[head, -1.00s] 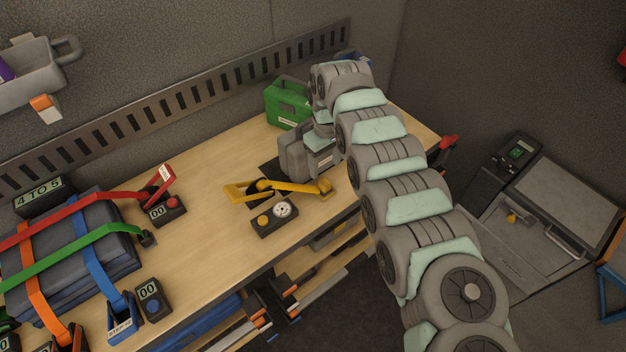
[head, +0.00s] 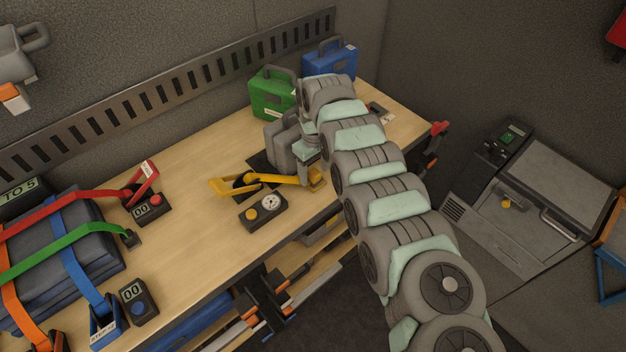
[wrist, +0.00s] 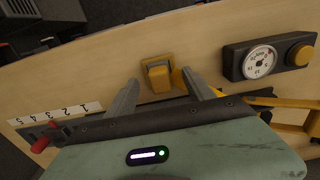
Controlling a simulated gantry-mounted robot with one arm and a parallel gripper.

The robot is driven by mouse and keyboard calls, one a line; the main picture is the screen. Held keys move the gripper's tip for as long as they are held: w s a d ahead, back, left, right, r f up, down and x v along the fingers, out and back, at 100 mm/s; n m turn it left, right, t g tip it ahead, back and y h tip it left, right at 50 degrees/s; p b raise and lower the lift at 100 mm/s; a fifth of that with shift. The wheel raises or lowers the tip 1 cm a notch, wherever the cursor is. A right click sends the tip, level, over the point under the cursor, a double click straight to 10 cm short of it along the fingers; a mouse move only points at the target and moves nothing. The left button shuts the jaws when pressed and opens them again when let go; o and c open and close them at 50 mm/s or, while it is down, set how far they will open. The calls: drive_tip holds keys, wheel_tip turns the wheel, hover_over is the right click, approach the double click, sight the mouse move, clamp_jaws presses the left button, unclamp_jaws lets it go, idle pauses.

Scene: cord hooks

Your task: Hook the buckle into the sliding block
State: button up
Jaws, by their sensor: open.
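The yellow strap (head: 265,178) runs across the workbench to a yellow-orange buckle (head: 318,180) near the front edge. In the wrist view the buckle (wrist: 158,76) sits between the two fingertips of my gripper (wrist: 160,80). The fingers are apart, one on each side, and gaps show between them and the buckle. In the head view my gripper (head: 312,168) is low beside the buckle, mostly hidden by my arm. A dark piece with a red handle (wrist: 46,138) by a numbered strip shows at the wrist view's left; I cannot tell surely whether it is the sliding block.
A gauge box (head: 263,209) with a yellow button lies on the bench left of the buckle. A green case (head: 272,95) and a blue case (head: 330,62) stand at the back. Strapped dark pads (head: 60,245) fill the left end. Open bench lies between.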

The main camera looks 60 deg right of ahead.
sight(314, 172)
drive_tip(key=shift+f, duration=0.75)
drive_tip(key=shift+p, duration=0.5)
idle(0.6)
clamp_jaws()
idle(0.8)
drive_tip(key=shift+r, duration=0.1)
drive_tip(key=shift+r+p, duration=2.5)
drive_tip(key=shift+r, duration=0.45)
